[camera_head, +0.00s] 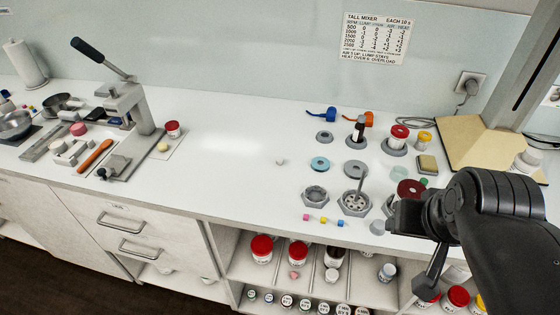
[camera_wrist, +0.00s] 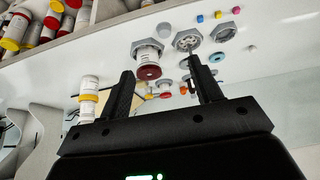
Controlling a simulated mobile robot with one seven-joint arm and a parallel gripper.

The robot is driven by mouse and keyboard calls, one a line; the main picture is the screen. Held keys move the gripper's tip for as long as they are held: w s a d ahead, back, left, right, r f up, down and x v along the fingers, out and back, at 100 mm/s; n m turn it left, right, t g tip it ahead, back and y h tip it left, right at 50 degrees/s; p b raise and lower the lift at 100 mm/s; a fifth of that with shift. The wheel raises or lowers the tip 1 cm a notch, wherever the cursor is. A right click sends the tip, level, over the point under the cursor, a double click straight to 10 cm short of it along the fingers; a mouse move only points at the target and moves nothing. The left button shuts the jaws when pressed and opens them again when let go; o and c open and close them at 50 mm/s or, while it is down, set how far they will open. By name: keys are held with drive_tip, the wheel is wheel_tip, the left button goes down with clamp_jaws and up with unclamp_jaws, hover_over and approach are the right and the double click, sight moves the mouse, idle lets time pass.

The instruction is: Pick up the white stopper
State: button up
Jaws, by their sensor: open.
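A small white piece (camera_head: 280,162), which looks like the white stopper, sits alone on the white counter (camera_head: 225,165), left of the teal ring. It appears as a faint pale spot in the wrist view (camera_wrist: 251,48), right of the fingers. My gripper (camera_head: 403,215) is at the counter's front right, well to the right of the stopper. In the wrist view my gripper (camera_wrist: 160,68) has its two black fingers wide apart with nothing held between them. The stopper's exact shape is too small to tell.
Several grey holders stand right of the stopper, with a teal ring (camera_head: 320,163), a rod holder (camera_head: 355,203) and a red-lidded jar (camera_head: 399,133). Small coloured cubes (camera_head: 323,220) lie near the front edge. A lever press (camera_head: 125,110) stands left. Counter around the stopper is clear.

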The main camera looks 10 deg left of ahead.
drive_tip(key=shift+c, duration=1.1)
drive_tip(key=n+g, duration=0.1)
hover_over(280, 158)
drive_tip(key=s, duration=0.4)
drive_tip(key=f, duration=1.2)
drive_tip(key=shift+w+d+f, duration=0.25)
drive_tip(key=shift+f, duration=0.05)
drive_tip(key=shift+a+x, duration=0.2)
drive_tip(key=shift+x, duration=2.95)
drive_tip(key=shift+w, duration=0.1)
